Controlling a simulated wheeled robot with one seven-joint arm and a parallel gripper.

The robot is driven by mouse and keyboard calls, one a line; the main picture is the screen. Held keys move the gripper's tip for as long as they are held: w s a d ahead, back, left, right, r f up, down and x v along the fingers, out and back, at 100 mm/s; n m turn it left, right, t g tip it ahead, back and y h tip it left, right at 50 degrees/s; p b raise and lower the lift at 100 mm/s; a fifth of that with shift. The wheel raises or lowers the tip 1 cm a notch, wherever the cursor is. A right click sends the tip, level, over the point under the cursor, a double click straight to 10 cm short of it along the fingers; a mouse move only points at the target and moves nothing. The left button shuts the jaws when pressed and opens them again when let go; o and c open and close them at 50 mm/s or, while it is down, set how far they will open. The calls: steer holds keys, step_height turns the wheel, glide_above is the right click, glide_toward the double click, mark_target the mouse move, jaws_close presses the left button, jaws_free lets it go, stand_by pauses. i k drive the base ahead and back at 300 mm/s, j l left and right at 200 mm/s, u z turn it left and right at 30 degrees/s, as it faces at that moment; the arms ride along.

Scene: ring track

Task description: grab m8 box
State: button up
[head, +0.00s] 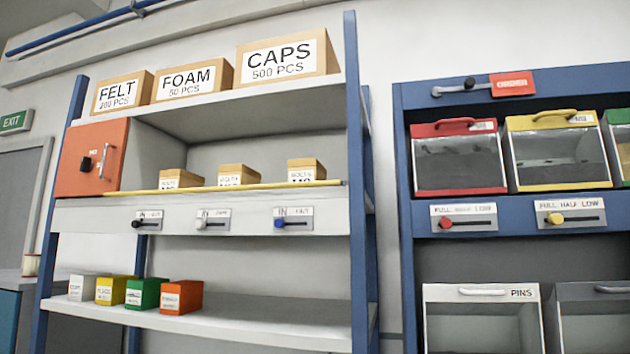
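Three small brown boxes with white bolt labels stand on the middle shelf: a left box (172,180), a middle box (237,176) and a right box (305,171). A yellow strip (250,187) along the shelf's front edge hides the lower part of each label. The size line starts with M on the labels, but its number is cut off, so I cannot tell which box is M8. The boxes stand apart from each other. My gripper is not in view.
An orange door panel (91,158) with a handle covers the shelf's left end. Sliders (293,219) sit below the strip. Large cartons (288,57) stand above, and small coloured boxes (181,297) below. A blue-framed rack (405,220) with bins is at right.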

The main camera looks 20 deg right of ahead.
mark_target(303, 171)
steer(key=i+j, duration=1.45)
steer(key=i, duration=0.05)
